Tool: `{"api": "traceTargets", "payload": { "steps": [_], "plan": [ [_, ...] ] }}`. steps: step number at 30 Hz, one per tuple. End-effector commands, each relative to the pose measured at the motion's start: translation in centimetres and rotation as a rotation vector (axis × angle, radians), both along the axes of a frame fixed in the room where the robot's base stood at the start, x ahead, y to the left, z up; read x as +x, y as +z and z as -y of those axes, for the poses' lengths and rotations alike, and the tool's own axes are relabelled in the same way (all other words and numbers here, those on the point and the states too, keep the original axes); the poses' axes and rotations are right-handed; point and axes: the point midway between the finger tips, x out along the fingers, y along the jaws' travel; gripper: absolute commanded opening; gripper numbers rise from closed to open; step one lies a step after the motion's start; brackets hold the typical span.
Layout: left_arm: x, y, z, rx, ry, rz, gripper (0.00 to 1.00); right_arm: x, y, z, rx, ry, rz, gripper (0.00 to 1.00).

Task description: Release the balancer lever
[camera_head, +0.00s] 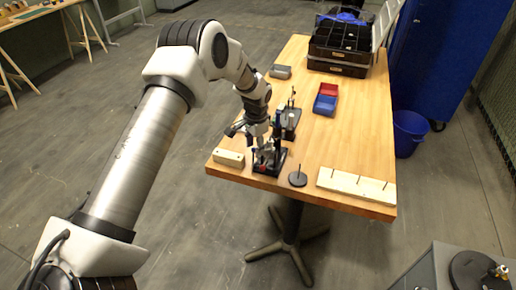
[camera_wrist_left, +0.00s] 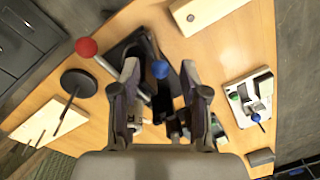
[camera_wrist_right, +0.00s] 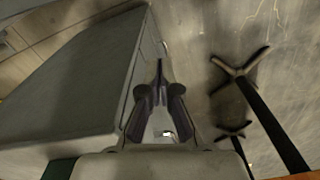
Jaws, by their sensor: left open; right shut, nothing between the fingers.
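A lever device with a black base (camera_head: 270,169) stands near the front edge of the wooden table. In the left wrist view it has a rod with a red ball knob (camera_wrist_left: 86,47) and a blue ball knob (camera_wrist_left: 160,69). I cannot tell which of these is the balancer lever. My left gripper (camera_head: 262,150) is right over this device. In the left wrist view my left gripper (camera_wrist_left: 160,88) is open, with the blue knob between its fingers, not gripped. My right gripper (camera_wrist_right: 159,68) is shut and empty, away from the table top.
A second lever device (camera_wrist_left: 250,98) with green and blue knobs stands close by. A light block (camera_head: 229,159), a black disc with a pin (camera_head: 298,179) and a pegged board (camera_head: 356,187) flank the device. Red and blue bins (camera_head: 326,104) stand farther back.

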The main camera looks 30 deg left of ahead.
Motion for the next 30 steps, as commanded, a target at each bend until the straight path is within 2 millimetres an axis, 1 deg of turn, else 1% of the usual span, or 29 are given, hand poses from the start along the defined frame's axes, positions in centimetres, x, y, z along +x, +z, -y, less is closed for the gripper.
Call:
{"api": "traceTargets", "payload": {
  "steps": [1, 4, 11, 12, 13, 14, 15, 16, 21, 24, 28, 30],
  "plan": [
    [0.0, -0.7, 0.0, -0.001, 0.0, -0.001, 0.45, 0.0, 0.3, 0.0, 0.0, 0.0, 0.0, 0.0],
    [0.0, -1.7, -0.1, 0.0, 0.0, -0.001, 0.45, 0.0, 0.3, 0.0, 0.0, 0.0, 0.0, 0.0],
    [0.1, -2.0, -0.1, 0.0, 0.0, 0.001, 0.45, 0.0, 0.3, 0.0, 0.0, 0.0, 0.0, 0.0],
    [0.1, -2.0, -0.1, 0.0, 0.0, 0.001, 0.38, 0.0, 0.3, 0.0, 0.0, 0.0, 0.0, 0.0],
    [0.1, -2.0, -0.1, 0.0, 0.0, 0.001, 0.27, 0.0, 0.3, 0.0, 0.0, 0.0, 0.0, 0.0],
    [0.1, -2.0, -0.1, 0.0, 0.0, 0.001, 0.17, 0.0, 0.3, 0.0, 0.0, 0.0, 0.0, 0.0],
    [0.0, -2.0, -0.1, 0.0, 0.0, 0.001, 0.03, 0.0, 0.3, 0.0, 0.0, 0.0, 0.0, 0.0],
    [0.0, -2.0, -0.1, 0.0, 0.0, 0.001, 0.0, 0.0, 0.3, 0.0, 0.0, 0.0, 0.0, 0.0],
    [0.0, -2.0, -0.1, 0.001, 0.0, 0.001, 0.0, 0.0, 0.3, 0.0, 0.0, 0.0, 0.0, 0.0],
    [-0.2, -1.9, -0.1, 0.008, 0.0, 0.017, 0.0, 0.0, 0.7, 0.0, 0.0, 0.0, 0.0, 0.0],
    [-0.7, -1.6, -0.1, 0.028, 0.002, 0.091, 0.0, 0.0, 1.7, 0.0, 0.0, -0.001, 0.0, 0.0],
    [-1.1, -1.8, -0.1, 0.046, 0.002, 0.141, 0.0, 0.0, 1.7, 0.0, 0.0, -0.001, 0.0, 0.0]
  ]
}}
